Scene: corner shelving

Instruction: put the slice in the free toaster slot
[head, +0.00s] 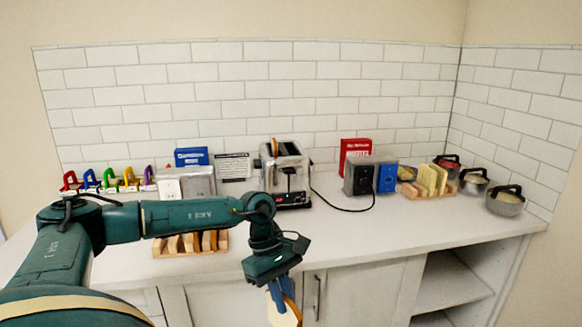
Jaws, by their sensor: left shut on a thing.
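My left gripper (281,288) points down in front of the counter's front edge, below the worktop in the picture. It is shut on a bread slice (288,313), pale with a brown crust, which runs down to the bottom edge of the view. The chrome toaster (291,185) stands on the counter near the tiled wall, above and behind the gripper. A brown slice (274,147) sticks up at the toaster's left side; the other slot's inside is not clear. My right gripper is not in view.
A wooden rack with slices (190,250) lies partly behind my arm. A black cord runs from the toaster to a dark box (357,177). Another rack (428,190) and several lidded pots (505,203) stand right. The counter (350,236) is bare at front centre.

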